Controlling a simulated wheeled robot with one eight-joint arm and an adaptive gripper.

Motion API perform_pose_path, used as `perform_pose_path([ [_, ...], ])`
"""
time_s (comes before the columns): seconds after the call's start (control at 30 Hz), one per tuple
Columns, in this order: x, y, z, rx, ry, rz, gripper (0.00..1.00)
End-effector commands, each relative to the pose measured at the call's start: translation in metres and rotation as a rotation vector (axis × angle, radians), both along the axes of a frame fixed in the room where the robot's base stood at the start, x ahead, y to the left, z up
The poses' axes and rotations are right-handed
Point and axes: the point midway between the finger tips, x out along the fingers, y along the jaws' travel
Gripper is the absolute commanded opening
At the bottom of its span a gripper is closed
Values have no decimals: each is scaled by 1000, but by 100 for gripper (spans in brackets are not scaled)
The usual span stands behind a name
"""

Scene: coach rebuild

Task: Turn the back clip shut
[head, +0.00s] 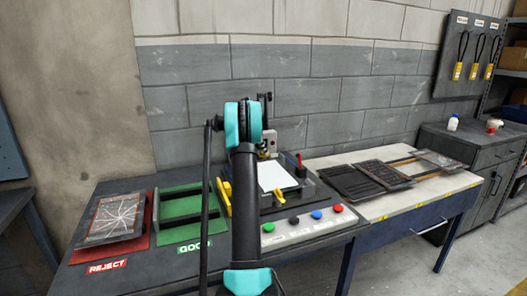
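A dark fixture holds a white plate (277,177) on the bench, just right of my upright arm. A yellow clip (224,197) stands at the fixture's left side. A red clip-like part (300,163) stands upright at its back right, and a small yellow part (264,155) shows at the back, partly behind my arm. I cannot tell for certain which of these is the back clip, or whether it is turned. My arm hides part of the fixture. Dark and grey parts show beyond my teal joint, above the fixture's back; I cannot make out my gripper's fingers there.
A panel with crack-like lines (114,216) lies on the red REJECT mat (139,240). A green GOOD rack (181,236) stands beside it. Coloured buttons (316,214) line the fixture's front. Dark panels (350,182) lie on the pale table (398,203) to the right.

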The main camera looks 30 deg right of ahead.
Motion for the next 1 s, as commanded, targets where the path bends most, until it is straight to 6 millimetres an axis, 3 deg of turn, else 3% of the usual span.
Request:
perform_pose_path([
  [0.33,-1,-2,-4,0,0,0,29],
  [0.6,0,-2,-4,0,0,0,0],
  [1.0,-1,-2,-4,0,0,24,0],
])
